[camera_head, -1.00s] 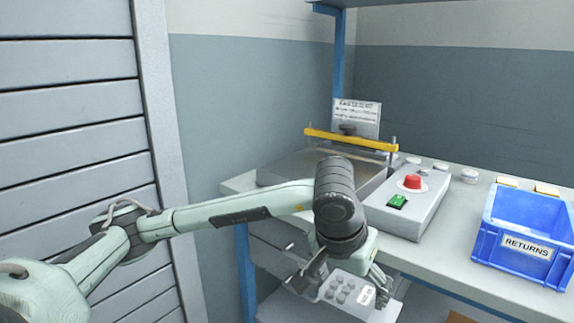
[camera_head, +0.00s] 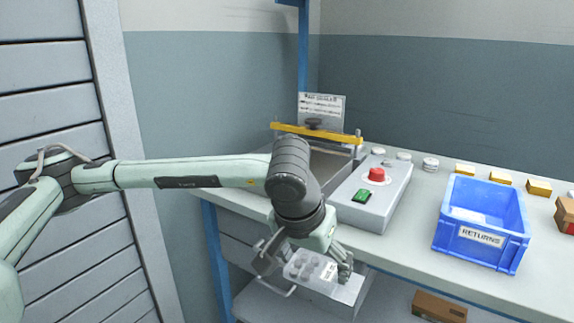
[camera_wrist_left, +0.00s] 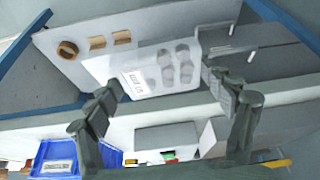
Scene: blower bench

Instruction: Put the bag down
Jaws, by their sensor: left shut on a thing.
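The bag (camera_head: 308,266) is clear, with several grey round pieces and a white label. My left gripper (camera_head: 306,264) is shut on it, with a finger at either side. The bag hangs in front of the bench's front edge, apart from the bench top (camera_head: 410,225). In the left wrist view the bag (camera_wrist_left: 152,72) spans between the two fingertips (camera_wrist_left: 163,80). My right gripper is not in view.
A grey control box (camera_head: 375,200) with a red button and green switch stands near the bag. A yellow-barred machine (camera_head: 318,134) is behind it. A blue RETURNS bin (camera_head: 480,240) stands to the right. A lower shelf (camera_head: 385,300) holds a brown box (camera_head: 440,306).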

